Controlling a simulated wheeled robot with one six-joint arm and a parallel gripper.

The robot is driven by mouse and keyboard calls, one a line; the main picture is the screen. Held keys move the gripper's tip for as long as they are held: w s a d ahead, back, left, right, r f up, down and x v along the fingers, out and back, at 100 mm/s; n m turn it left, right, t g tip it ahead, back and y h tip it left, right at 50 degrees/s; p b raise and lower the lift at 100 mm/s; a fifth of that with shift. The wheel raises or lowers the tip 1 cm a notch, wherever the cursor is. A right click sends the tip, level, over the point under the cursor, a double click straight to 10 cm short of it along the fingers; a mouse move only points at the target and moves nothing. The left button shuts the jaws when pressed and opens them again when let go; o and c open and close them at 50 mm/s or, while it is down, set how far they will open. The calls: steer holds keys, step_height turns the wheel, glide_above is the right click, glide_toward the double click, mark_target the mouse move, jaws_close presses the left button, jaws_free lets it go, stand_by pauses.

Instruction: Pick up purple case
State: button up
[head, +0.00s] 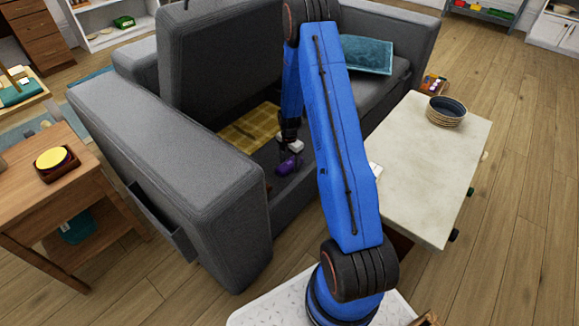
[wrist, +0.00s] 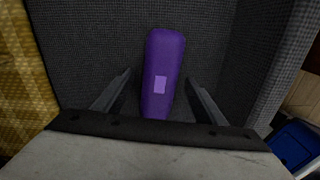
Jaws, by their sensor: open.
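The purple case (wrist: 163,60) lies on the dark grey sofa seat (wrist: 95,55) in the wrist view, long side running away from me, with a pale square patch on it. My gripper (wrist: 160,88) is open, with one finger on each side of the case's near part. The fingers look apart from the case. In the head view the purple case (head: 288,164) shows small on the seat, just below my gripper (head: 286,150), partly hidden by it and my blue arm.
The grey sofa armrest (head: 180,150) rises left of my arm. A yellow checked blanket (head: 248,127) lies on the seat. A pale table (head: 425,160) with stacked bowls (head: 446,110) stands right. A teal cushion (head: 366,54) sits farther along the sofa.

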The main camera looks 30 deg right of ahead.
steer(key=shift+f, duration=0.45)
steer(key=c, duration=1.2)
